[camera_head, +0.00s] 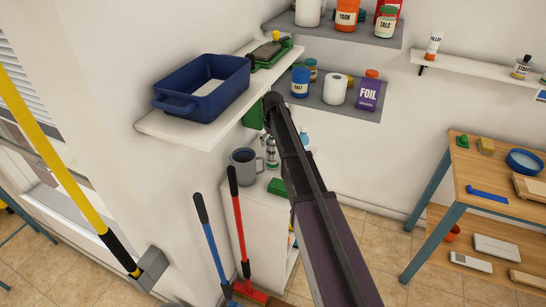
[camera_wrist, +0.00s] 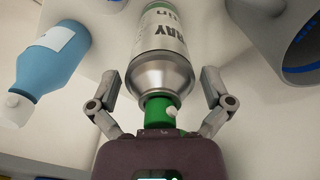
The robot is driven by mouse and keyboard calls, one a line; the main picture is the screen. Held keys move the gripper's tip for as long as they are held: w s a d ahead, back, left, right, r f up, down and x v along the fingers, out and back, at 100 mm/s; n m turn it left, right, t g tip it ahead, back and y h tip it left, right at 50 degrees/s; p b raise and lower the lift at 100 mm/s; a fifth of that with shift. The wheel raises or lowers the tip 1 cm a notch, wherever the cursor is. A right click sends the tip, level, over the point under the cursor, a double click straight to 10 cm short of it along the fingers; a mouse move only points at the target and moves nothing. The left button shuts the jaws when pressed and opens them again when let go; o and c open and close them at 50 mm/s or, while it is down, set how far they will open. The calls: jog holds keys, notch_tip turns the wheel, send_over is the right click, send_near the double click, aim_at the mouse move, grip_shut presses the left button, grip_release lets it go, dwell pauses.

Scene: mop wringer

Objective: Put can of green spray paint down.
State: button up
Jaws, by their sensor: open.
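The silver spray paint can (camera_wrist: 163,65) with a green cap (camera_wrist: 160,110) is in the middle of the wrist view. My gripper (camera_wrist: 159,84) is open, with one finger on each side of the can. Gaps show between the fingers and the can's body. In the head view the can (camera_head: 272,152) is beside a grey mug on the white cabinet (camera_head: 262,208), partly hidden by my arm. Its base is out of the wrist view, so I cannot see its contact with the cabinet.
The grey mug (camera_head: 244,164) stands left of the can. A blue bottle (camera_wrist: 50,60) is on its other side. A shelf with a blue basin (camera_head: 205,90) overhangs at upper left. Blue (camera_head: 212,245) and red (camera_head: 241,230) handles stand before the cabinet.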

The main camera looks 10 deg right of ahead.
dwell(0.6)
jog(key=c, duration=1.1)
jog(key=shift+r, duration=0.15)
jog(key=shift+c, duration=0.2)
jog(key=shift+s+d+r+p, duration=0.2)
jog(key=shift+r+p, duration=0.2)
jog(key=shift+p, duration=0.25)
notch_tip(320, 180, up, 6)
jog(key=p, duration=0.6)
jog(key=shift+w, duration=0.1)
jog(key=s+d, duration=1.1)
jog(key=d, duration=0.5)
jog(key=shift+d, duration=0.15)
